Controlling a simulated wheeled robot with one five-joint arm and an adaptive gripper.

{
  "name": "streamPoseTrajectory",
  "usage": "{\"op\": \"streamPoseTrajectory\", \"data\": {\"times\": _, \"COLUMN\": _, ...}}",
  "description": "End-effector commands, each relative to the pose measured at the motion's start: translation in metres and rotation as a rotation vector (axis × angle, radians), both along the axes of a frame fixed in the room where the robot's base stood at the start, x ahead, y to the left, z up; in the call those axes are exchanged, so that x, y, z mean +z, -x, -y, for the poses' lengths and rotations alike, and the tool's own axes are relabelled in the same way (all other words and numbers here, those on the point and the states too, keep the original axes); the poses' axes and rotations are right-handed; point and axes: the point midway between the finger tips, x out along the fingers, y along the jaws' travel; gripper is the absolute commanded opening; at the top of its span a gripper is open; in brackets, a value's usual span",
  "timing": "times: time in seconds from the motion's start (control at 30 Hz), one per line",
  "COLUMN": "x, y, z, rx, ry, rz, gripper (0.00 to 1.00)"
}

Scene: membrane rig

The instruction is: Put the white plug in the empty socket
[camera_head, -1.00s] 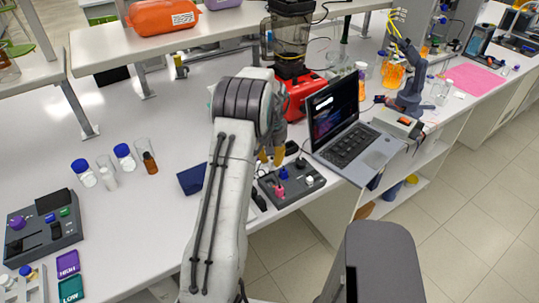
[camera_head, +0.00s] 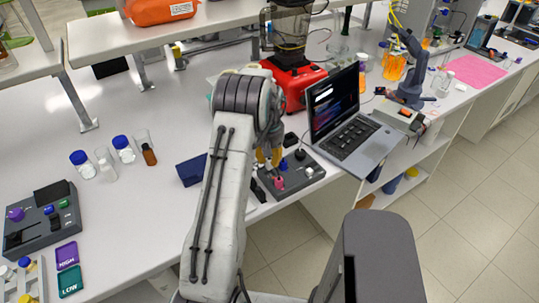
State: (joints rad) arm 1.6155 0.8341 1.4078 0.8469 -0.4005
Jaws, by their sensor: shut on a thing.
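My gripper (camera_head: 268,160) reaches down over the left part of a dark socket block (camera_head: 291,186) at the table's front edge. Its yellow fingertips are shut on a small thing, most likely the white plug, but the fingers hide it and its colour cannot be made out. A pink plug (camera_head: 278,182) stands in the block just below and right of the fingertips. A blue plug (camera_head: 284,164) and a black one (camera_head: 300,154) stand along the back. A small whitish piece (camera_head: 309,171) shows at the block's right. The empty socket cannot be told apart at this size.
A laptop (camera_head: 362,142) stands open close to the right of the block. A red-based machine (camera_head: 300,90) stands behind. A dark blue box (camera_head: 190,170) lies to the left, with bottles and a control box (camera_head: 42,222) further left.

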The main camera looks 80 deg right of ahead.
Motion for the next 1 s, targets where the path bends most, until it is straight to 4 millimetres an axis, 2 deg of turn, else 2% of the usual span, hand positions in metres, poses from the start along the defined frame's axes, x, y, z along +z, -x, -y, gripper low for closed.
{"op": "streamPoseTrajectory", "data": {"times": 0.3, "x": -0.025, "y": 0.0, "z": 0.0, "rx": 0.0, "ry": 0.0, "rz": 0.0, "gripper": 0.02}}
{"op": "streamPoseTrajectory", "data": {"times": 0.5, "x": -0.035, "y": 0.0, "z": 0.0, "rx": 0.0, "ry": 0.0, "rz": 0.0, "gripper": 0.02}}
{"op": "streamPoseTrajectory", "data": {"times": 1.0, "x": -0.038, "y": 0.0, "z": 0.0, "rx": 0.0, "ry": 0.0, "rz": 0.0, "gripper": 0.02}}
